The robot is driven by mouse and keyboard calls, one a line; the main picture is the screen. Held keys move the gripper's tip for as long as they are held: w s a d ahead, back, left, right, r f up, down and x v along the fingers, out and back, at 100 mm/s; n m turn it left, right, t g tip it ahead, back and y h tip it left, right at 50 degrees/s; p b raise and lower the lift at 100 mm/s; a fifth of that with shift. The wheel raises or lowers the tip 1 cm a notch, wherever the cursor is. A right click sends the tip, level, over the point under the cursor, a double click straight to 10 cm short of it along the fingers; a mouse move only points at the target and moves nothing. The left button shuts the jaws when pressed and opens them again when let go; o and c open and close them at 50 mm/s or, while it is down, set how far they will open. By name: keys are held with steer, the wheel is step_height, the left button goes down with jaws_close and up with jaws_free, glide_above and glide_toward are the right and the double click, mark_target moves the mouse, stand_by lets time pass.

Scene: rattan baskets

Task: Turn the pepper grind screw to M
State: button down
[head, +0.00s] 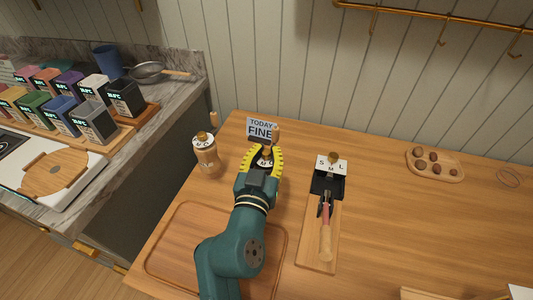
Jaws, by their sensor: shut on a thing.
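My gripper (267,150), with yellow ribbed fingers, is shut around the top of a mill near the back left of the wooden table. Between the fingers I see a small gold screw and part of a white lettered dial (266,160). The letters there are too small to read surely, and the mill's body is hidden by my gripper. A second wooden mill (208,162), with a gold screw and a white lettered dial, stands to the left. I cannot tell which one holds pepper.
A sign reading "TODAY FINE" (260,126) stands just behind my gripper. A wooden board (317,257) with a red-and-wood-handled tool lies to the right. A wooden tray (183,231) lies at the front left. A small dish (452,173) of brown balls sits at the far right.

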steer(key=c, duration=0.9)
jaws_free()
steer(key=shift+s, duration=0.1)
steer(key=s+a, duration=0.2)
steer(key=s, duration=0.9)
steer(key=shift+s+a, duration=0.15)
steer(key=shift+s, duration=0.15)
